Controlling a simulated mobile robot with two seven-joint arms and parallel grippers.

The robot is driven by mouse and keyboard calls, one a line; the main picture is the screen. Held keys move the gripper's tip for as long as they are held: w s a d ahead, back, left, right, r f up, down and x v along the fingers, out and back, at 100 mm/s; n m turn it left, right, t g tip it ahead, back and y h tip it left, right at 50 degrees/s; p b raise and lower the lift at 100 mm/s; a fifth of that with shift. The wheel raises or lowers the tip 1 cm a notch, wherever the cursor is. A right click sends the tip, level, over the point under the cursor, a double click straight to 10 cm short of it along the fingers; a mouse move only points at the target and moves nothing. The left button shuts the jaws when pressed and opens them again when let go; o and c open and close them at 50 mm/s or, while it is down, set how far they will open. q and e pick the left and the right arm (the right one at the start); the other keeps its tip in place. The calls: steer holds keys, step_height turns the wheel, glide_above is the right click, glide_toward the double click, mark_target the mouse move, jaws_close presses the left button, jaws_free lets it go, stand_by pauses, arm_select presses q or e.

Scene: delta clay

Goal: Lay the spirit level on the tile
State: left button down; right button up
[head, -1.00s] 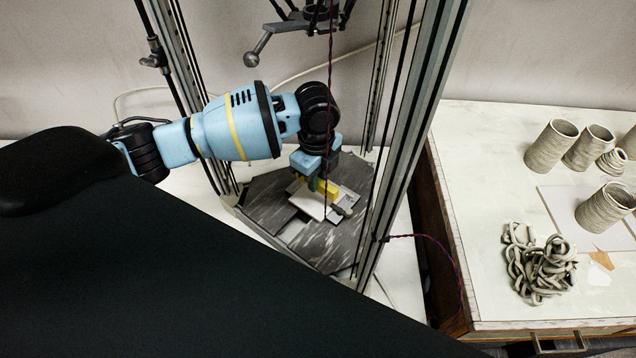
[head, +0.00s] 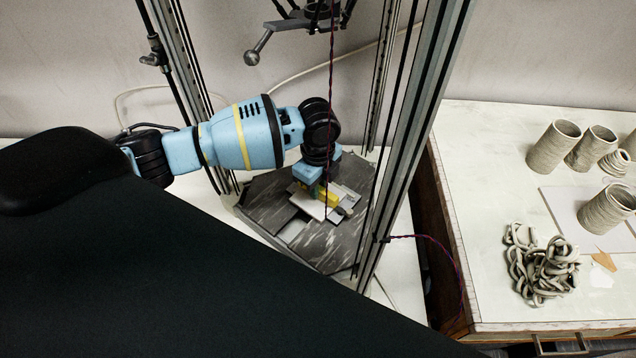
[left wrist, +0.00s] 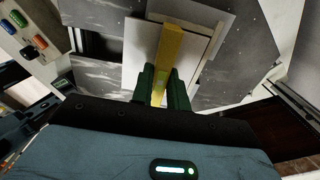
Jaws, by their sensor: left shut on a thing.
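The yellow spirit level (left wrist: 170,48) is held between the two dark green fingers of my left gripper (left wrist: 163,85) in the left wrist view. In the head view the level (head: 326,196) shows partly, below the gripper (head: 318,188), over the pale tile (head: 309,207). The tile also shows in the left wrist view (left wrist: 141,47), behind the level. I cannot tell whether the level touches the tile. The near end of the level is hidden by the fingers and wrist. My right gripper is not in view.
The tile lies on a dark grey streaked plate (head: 270,205) inside a frame of upright metal posts (head: 415,130). A red-and-black wire (head: 330,100) hangs in front. To the right, a table (head: 480,200) carries clay cylinders (head: 553,146) and a coil heap (head: 540,265).

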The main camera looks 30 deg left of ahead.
arm_select(q)
steer(key=c, duration=1.4)
jaws_free()
steer(key=shift+f, duration=0.1)
steer(key=shift+o, duration=0.2)
step_height(320, 180, up, 13)
steer(key=p, duration=0.1)
steer(key=shift+f, duration=0.15)
